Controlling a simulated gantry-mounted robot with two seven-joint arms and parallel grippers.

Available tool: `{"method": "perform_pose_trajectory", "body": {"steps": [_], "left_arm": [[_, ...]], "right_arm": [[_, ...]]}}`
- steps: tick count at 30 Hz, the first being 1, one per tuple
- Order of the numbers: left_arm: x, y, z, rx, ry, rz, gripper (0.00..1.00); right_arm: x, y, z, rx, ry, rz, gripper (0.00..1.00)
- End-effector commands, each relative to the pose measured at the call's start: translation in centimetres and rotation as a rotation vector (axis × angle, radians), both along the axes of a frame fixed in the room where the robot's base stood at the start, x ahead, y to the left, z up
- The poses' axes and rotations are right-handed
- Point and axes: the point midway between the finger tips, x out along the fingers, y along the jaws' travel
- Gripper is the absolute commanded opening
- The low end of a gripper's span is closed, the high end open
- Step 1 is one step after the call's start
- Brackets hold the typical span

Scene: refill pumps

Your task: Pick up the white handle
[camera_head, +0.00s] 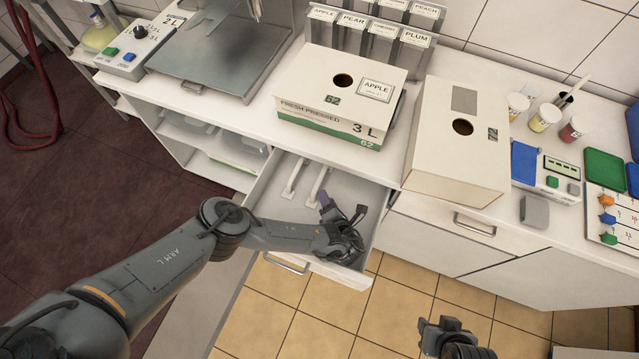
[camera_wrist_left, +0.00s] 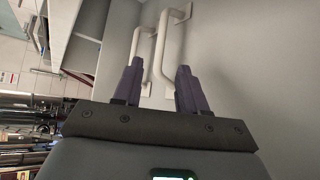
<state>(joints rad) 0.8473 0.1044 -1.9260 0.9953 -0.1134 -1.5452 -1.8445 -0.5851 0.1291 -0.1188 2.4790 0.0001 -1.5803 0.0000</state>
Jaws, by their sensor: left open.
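Two white handles lie side by side in the open drawer (camera_head: 352,188). In the head view, one handle (camera_head: 293,177) is on the left and the other (camera_head: 318,186) is closer to my gripper. My left gripper (camera_head: 341,205) is inside the drawer, open and empty. In the left wrist view, the nearer handle (camera_wrist_left: 159,52) shows beyond and between the spread purple fingers of the left gripper (camera_wrist_left: 157,80), and the other handle (camera_wrist_left: 136,38) shows farther left. Contact with the fingers cannot be told. My right gripper (camera_head: 443,335) is at the bottom; its jaws are unclear.
An APPLE box (camera_head: 325,112) and a second carton (camera_head: 450,160) stand on the counter above the drawer. A metal machine (camera_head: 215,65) is at the back left. Small cups (camera_head: 545,117) and a blue device (camera_head: 530,165) are at right. The tiled floor in front is clear.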

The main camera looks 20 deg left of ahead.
Motion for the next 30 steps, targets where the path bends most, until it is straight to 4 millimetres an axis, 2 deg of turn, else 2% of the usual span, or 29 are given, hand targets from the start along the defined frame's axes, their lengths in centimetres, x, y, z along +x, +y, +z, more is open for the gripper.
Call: {"method": "perform_pose_trajectory", "body": {"steps": [9,19,30], "left_arm": [[2.9,2.3,-1.8,0.002,-0.001,0.002,0.42],[4.4,3.5,-2.6,0.000,-0.001,0.001,0.42],[7.6,5.7,-4.1,0.001,0.000,0.001,0.42]], "right_arm": [[0.2,0.2,-1.2,0.008,-0.005,-0.004,0.43],[0.2,0.4,-1.7,0.014,-0.007,-0.007,0.43],[0.2,0.3,-3.4,0.011,-0.006,-0.005,0.43]]}}
